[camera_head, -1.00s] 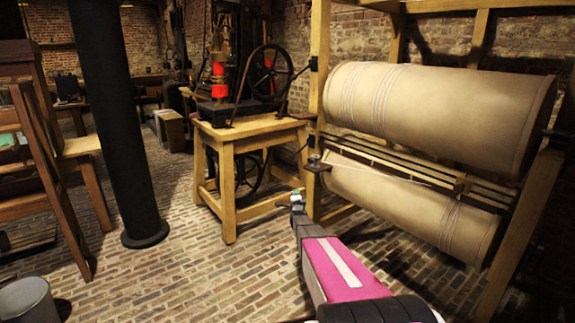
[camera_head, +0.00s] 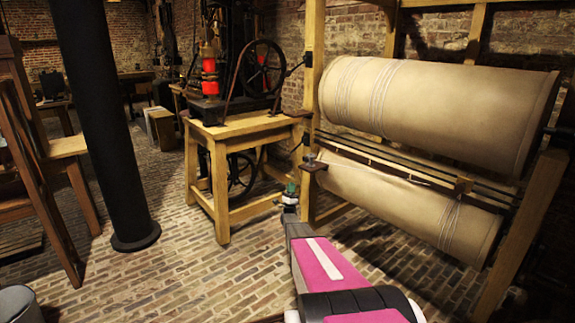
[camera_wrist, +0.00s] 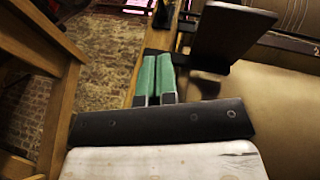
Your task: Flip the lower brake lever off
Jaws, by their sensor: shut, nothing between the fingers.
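The lower brake lever (camera_head: 298,145) is a thin dark lever on the wooden post, slanting down to the left from its mount. A similar upper lever (camera_head: 297,70) sits higher on the same post. My gripper (camera_head: 290,187) is below the lower lever and apart from it in the head view. Its green fingers (camera_wrist: 157,58) are shut and empty in the wrist view. A small dark part (camera_wrist: 161,14) lies beyond the fingertips there; I cannot tell if it is the lever.
A dark plate (camera_wrist: 232,34) juts out close to the right of my fingers; it also shows beside the post (camera_head: 315,167). Two large pale rollers (camera_head: 440,105) fill the right. A wooden table (camera_head: 240,128) with a machine stands left of the post. Brick floor (camera_head: 180,240) is open.

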